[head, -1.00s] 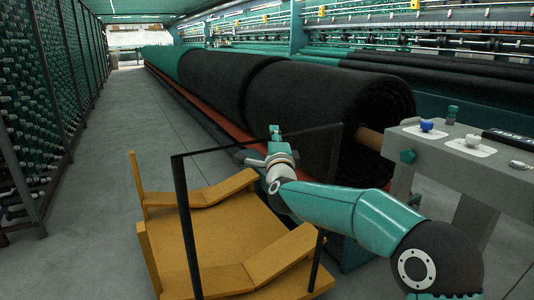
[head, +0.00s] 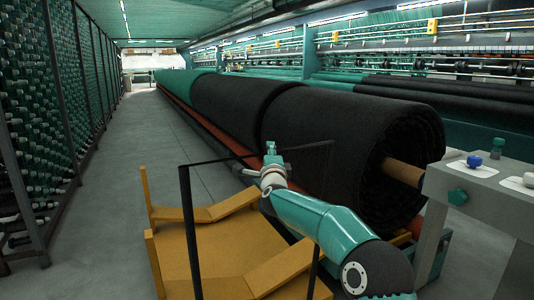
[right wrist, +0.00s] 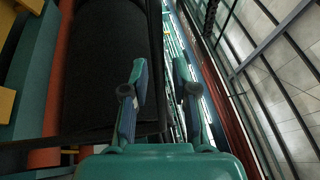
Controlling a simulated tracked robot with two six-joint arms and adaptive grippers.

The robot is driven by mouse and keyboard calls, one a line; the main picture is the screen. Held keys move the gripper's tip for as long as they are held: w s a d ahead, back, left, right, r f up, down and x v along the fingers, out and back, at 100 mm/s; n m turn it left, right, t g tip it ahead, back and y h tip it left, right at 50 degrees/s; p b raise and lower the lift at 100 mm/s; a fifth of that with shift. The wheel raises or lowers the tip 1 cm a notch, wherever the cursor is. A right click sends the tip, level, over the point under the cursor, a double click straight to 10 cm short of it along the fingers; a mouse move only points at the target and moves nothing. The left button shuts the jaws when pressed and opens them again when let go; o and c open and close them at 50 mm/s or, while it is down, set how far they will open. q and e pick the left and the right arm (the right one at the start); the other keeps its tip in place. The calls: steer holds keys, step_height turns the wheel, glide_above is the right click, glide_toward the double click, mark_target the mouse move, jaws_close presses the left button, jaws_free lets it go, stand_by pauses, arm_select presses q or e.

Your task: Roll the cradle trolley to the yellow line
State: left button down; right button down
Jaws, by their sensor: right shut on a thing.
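The cradle trolley (head: 205,249) is a low ochre platform with angled cradle blocks and a thin black handle frame (head: 187,222). It stands on the grey floor at the bottom centre of the head view. My right gripper (head: 271,152) is at the top of the handle frame and shut on its bar, which is largely hidden at the grip. In the right wrist view its two fingers (right wrist: 160,88) point up the picture. Ochre trolley parts (right wrist: 6,60) show at that view's left edge. My left gripper is out of view. I cannot make out a yellow line.
A grey stand (head: 490,195) with knobs is at the right. Bobbin racks (head: 65,120) line the left. The aisle floor (head: 135,140) ahead is clear.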

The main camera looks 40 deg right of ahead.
steer(key=shift+w+f, duration=0.15)
steer(key=shift+f, duration=0.1)
steer(key=c, duration=0.9)
jaws_free()
steer(key=shift+w, duration=0.1)
steer(key=shift+r, duration=0.1)
steer(key=shift+s, duration=0.2)
steer(key=shift+s+a, duration=0.35)
steer(key=shift+s, duration=0.1)
steer(key=v, duration=1)
steer(key=shift+s+a+f, duration=0.2)
steer(key=shift+s+f, duration=0.05)
steer(key=shift+s, duration=0.05)
